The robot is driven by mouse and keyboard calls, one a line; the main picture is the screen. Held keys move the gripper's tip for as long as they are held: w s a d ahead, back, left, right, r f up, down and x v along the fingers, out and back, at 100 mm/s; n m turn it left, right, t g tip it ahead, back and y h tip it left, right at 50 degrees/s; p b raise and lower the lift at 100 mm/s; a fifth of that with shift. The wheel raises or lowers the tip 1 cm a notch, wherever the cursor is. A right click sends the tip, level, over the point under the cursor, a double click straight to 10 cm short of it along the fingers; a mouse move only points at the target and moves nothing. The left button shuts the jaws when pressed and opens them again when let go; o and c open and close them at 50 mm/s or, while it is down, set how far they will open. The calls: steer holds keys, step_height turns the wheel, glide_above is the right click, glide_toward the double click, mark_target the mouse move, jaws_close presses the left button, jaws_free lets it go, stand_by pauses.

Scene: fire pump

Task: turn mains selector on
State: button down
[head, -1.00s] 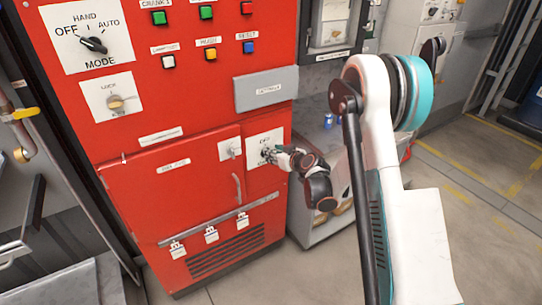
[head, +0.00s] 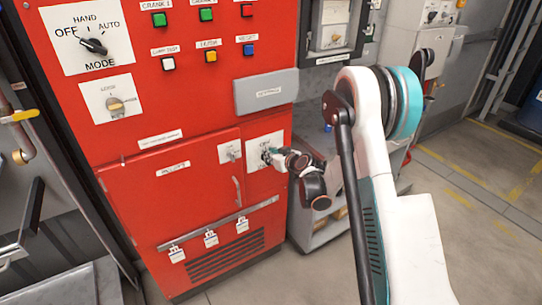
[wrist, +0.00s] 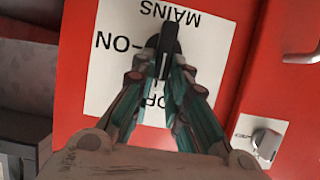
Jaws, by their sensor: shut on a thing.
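The mains selector is a dark knob (wrist: 168,38) on a white plate (wrist: 105,78) on the red cabinet. In the wrist view the plate's lettering is upside down: MAINS above, ON at the left, and a partly covered word, likely OFF, below. My gripper (wrist: 164,66) is shut on the knob, one finger on each side. The knob looks roughly upright in this view; the fingers hide part of it, and I cannot tell which mark it points at. In the head view, my gripper (head: 272,157) is at the plate (head: 261,139), low on the cabinet's right side.
A small keyed plate (head: 229,150) and a door handle (head: 237,190) are just left of the selector. A grey box (head: 266,92) sticks out above it. A grey cabinet (head: 309,222) stands close at the right. Open floor (head: 470,225) lies further right.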

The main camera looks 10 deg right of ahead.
steer(key=shift+w+d+f+m+t+y, duration=0.15)
steer(key=shift+d+f+m+y, duration=0.4)
steer(key=shift+m+y, duration=1.2)
steer(key=shift+w+d+f+m+t+y, duration=0.2)
steer(key=shift+d+f+m+y, duration=0.4)
steer(key=shift+m, duration=2.05)
steer(key=shift+w+d+f+m+t+y, duration=0.15)
steer(key=shift+d+f+m+y, duration=0.3)
steer(key=shift+m+y, duration=1.35)
steer(key=shift+m+h, duration=0.45)
steer(key=shift+m, duration=0.05)
steer(key=c, duration=1.6)
jaws_free()
steer(key=shift+o, duration=0.2)
steer(key=v, duration=1.2)
